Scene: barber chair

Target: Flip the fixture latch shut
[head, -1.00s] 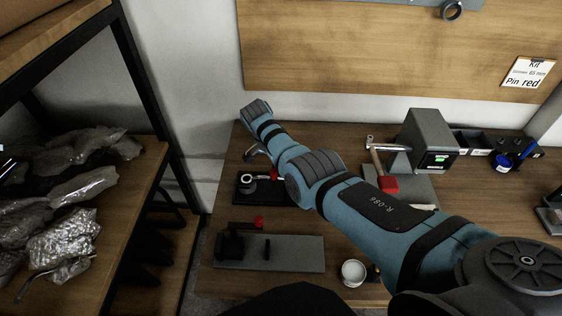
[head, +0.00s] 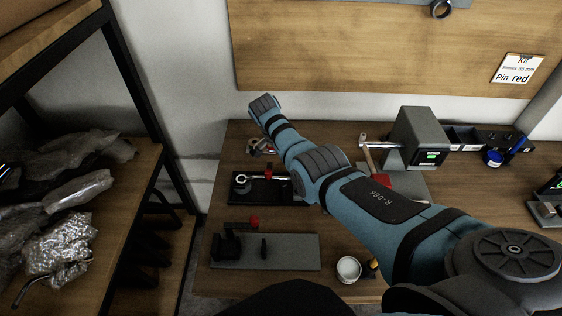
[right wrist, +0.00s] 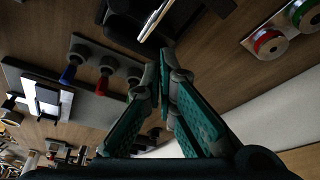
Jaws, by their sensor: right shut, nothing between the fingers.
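A grey plate (head: 290,252) at the table's front left carries a black clamp-like fixture (head: 228,244) with a red-tipped lever (head: 253,222). The lever looks roughly level, and I cannot tell whether it is latched. Behind it, a black base (head: 246,192) holds a metal ring part (head: 242,180) with a small red piece beside it. My right arm reaches over the table from the right; its gripper (head: 260,147) is mostly hidden behind the wrist, beyond the black base. In the right wrist view my right gripper (right wrist: 163,75) is shut and empty. My left gripper is not in view.
A grey box with a green display (head: 418,140) stands at the back right, near a red-handled tool (head: 368,158). A white cup (head: 348,268) is at the front edge. A shelf with plastic bags (head: 70,200) stands left.

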